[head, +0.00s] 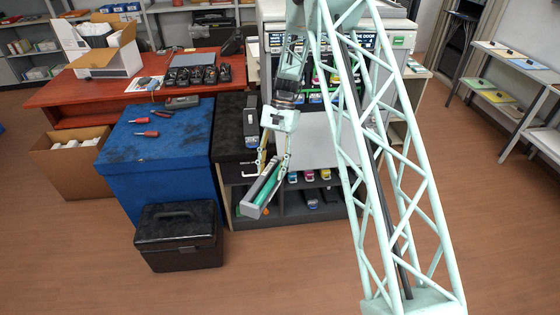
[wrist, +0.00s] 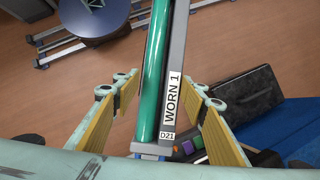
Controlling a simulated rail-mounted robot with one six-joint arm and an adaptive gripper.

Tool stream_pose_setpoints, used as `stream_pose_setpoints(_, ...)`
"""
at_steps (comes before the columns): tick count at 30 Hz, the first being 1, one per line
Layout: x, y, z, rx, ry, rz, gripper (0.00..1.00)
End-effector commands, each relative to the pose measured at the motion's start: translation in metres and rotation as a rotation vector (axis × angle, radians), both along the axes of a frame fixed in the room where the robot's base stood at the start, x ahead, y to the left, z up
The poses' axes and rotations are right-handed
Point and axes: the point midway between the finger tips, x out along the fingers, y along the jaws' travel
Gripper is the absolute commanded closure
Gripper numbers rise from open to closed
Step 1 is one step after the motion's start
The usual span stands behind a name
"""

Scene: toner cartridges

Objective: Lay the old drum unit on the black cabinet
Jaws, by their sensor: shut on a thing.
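The old drum unit is a long grey unit with a green roller (head: 262,190), held tilted in front of the black cabinet. In the wrist view the drum unit (wrist: 153,75) carries a white label reading "WORN 1" and runs between my fingers. My gripper (head: 273,160) is shut on it; its yellow-padded fingers also show in the wrist view (wrist: 165,105). The black cabinet (head: 229,122) stands between the blue cabinet and the printer. A dark and grey unit (head: 251,122) lies on the right part of its top. The left part of the top looks bare.
The blue cabinet (head: 150,170) holds red-handled screwdrivers. A black toolbox (head: 178,238) stands on the floor before it. The printer (head: 310,135) is at the right, above a shelf with coloured cartridges (head: 310,176). A red desk (head: 60,95) is behind.

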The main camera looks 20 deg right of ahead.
Motion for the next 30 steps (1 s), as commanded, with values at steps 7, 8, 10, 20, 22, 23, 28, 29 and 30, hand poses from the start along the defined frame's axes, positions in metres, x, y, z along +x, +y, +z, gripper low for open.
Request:
stream_pose_setpoints(7,-0.023,0.031,-0.005,0.000,0.000,0.316,0.87)
stream_pose_setpoints(8,-0.026,0.035,-0.005,0.001,0.001,0.354,0.87)
stream_pose_setpoints(10,-0.033,0.041,-0.006,0.000,0.001,0.437,0.87)
stream_pose_setpoints(20,-0.051,0.057,-0.007,0.000,-0.001,0.719,0.87)
stream_pose_setpoints(22,-0.053,0.058,-0.007,-0.001,-0.001,0.745,0.87)
stream_pose_setpoints(23,-0.053,0.058,-0.007,-0.001,-0.001,0.753,0.87)
stream_pose_setpoints(28,-0.054,0.059,-0.007,-0.001,-0.001,0.771,0.87)
stream_pose_setpoints(29,-0.054,0.059,-0.007,0.000,-0.001,0.772,0.87)
stream_pose_setpoints(30,-0.054,0.059,-0.007,-0.001,-0.001,0.771,0.87)
